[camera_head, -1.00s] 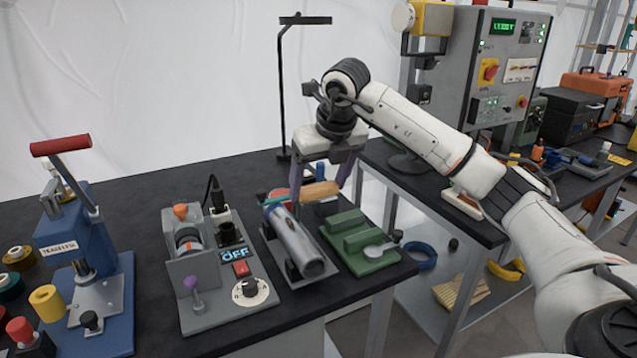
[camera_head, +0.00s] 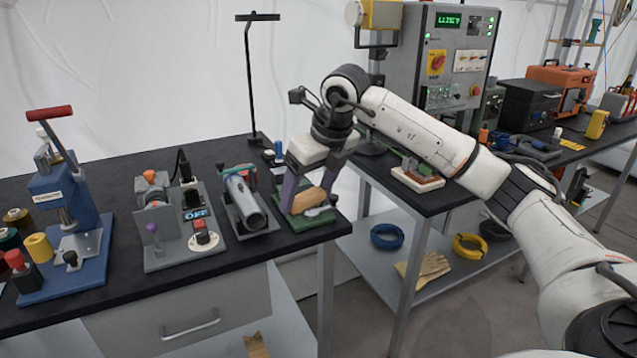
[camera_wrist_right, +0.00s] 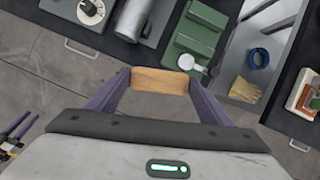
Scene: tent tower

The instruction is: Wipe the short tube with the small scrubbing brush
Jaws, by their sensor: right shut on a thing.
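The short tube (camera_head: 243,201) is a grey metal cylinder lying tilted in a dark cradle on the black bench; it also shows at the top of the wrist view (camera_wrist_right: 132,16). My right gripper (camera_head: 307,202), with purple fingers, is shut on the small brush (camera_head: 308,201). The brush shows a tan wooden block between the fingertips in the wrist view (camera_wrist_right: 160,81); its bristles are hidden. The gripper is right of the tube and apart from it. Purple fingers, apparently my left gripper (camera_wrist_right: 17,126), show small at the wrist view's lower left; their opening is unclear.
A green fixture (camera_head: 322,217) stands right of the tube, behind the brush in the head view. A grey switch fixture (camera_head: 175,247) and a blue press (camera_head: 70,215) stand to the left. A tall black stand (camera_head: 249,80) rises behind. A gap separates this bench from the right one.

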